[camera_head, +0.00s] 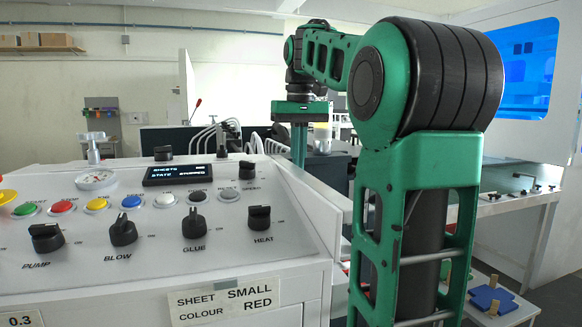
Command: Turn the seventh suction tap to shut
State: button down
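My gripper (299,158) hangs from my green arm near the middle of the view, pointing down behind the control panel. Its green fingers show edge-on, and I cannot tell whether they are apart or together. Curved white hoses (204,134) rise behind the panel to the left of the gripper, and more (268,144) lie just beside it. No suction tap can be made out for certain, and the seventh cannot be picked out. The area below the gripper is partly hidden by the panel and my arm.
My arm blocks the middle right. A white table (505,205) with small black fittings and a blue piece (492,299) are at right.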

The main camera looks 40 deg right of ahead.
jog(key=shift+w+d+f, duration=0.1)
jog(key=shift+f, duration=3.75)
